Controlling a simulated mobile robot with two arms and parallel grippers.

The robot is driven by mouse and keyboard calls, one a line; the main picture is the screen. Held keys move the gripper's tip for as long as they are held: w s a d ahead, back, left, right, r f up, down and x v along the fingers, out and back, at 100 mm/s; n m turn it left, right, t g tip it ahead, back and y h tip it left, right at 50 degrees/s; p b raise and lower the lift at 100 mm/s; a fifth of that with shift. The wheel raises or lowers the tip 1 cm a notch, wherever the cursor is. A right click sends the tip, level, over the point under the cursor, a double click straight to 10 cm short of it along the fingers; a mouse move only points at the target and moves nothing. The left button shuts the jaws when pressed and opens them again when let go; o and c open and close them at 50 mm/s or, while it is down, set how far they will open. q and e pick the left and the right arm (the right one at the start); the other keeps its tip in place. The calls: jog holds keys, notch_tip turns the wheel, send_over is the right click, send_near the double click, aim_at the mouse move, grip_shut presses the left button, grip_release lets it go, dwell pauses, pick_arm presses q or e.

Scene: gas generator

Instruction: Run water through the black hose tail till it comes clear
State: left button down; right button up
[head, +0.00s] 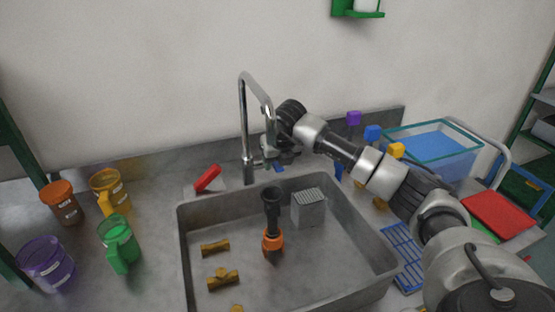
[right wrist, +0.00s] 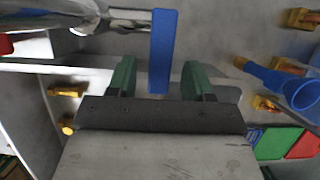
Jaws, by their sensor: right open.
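A black tube with an orange collar (head: 272,214), which looks like the black hose tail, stands upright in the grey sink (head: 330,270). A chrome tap (head: 244,120) rises behind the sink, its spout bent over toward the basin. My right gripper (head: 281,158) is beside the tap at the sink's back edge. In the right wrist view its green fingers (right wrist: 157,80) are open. A blue lever (right wrist: 161,50) on the chrome tap lies between them, with gaps on both sides. Water flow is not visible. My left gripper is not in view.
A grey ribbed block (head: 309,208) and several brass fittings (head: 223,278) lie in the sink. Orange, yellow, green and purple cups (head: 45,262) stand at left. A red block (head: 207,179) lies behind the sink. A clear bin (head: 435,150) stands at right.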

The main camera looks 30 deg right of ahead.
jog(key=shift+c, duration=0.5)
grip_shut()
